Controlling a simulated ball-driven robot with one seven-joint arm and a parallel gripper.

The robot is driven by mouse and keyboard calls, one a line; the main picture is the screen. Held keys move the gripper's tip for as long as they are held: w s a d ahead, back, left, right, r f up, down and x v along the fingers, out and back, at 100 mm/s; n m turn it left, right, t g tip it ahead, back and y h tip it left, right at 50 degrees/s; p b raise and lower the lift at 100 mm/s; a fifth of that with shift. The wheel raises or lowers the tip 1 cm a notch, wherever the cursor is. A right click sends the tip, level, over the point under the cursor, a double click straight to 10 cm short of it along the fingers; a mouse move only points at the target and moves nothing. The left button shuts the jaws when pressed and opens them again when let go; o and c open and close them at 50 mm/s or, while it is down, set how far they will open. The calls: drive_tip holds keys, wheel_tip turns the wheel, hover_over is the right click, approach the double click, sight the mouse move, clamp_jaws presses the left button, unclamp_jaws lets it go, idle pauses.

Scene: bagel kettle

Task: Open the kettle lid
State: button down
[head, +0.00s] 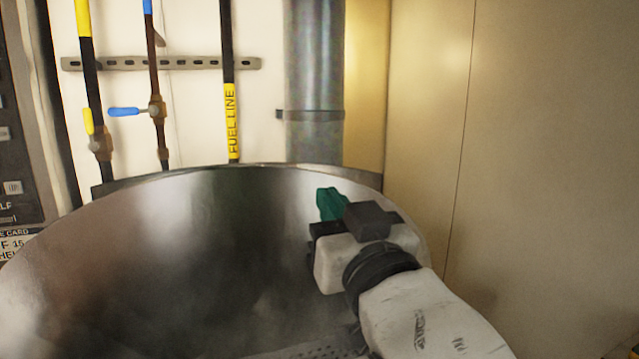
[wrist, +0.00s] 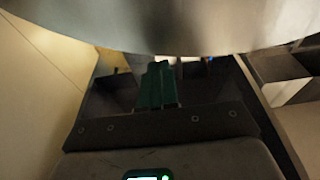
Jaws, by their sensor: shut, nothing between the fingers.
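A large round polished steel surface of the kettle (head: 190,240) fills the lower left and middle of the head view, its rim curving across the back. I cannot tell whether this is the raised lid's underside or the kettle's inner wall. My gripper (head: 330,203) is in front of its right part, near the rim, with green fingertips. In the wrist view the green fingers of my gripper (wrist: 156,85) are together and empty. A curved steel edge of the kettle (wrist: 180,30) spans the top there, close to the fingertips. Whether they touch is unclear. No handle is visible.
Pipes with valves, one a yellow-marked fuel line (head: 231,115), and a grey duct (head: 314,90) stand behind the kettle. A beige wall (head: 540,150) is close on the right. A dark control panel (head: 20,130) is at the left edge.

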sight(312, 175)
drive_tip(key=shift+p+x, duration=0.4)
drive_tip(key=shift+x, duration=1.9)
drive_tip(key=shift+w+r, duration=0.15)
drive_tip(key=w+a+r+g+p, duration=0.2)
drive_tip(key=w+p, duration=0.4)
drive_tip(key=w, duration=0.5)
drive_tip(key=shift+w+a+h+p, duration=0.3)
drive_tip(key=shift+w+a+p, duration=0.1)
drive_tip(key=shift+a, duration=0.35)
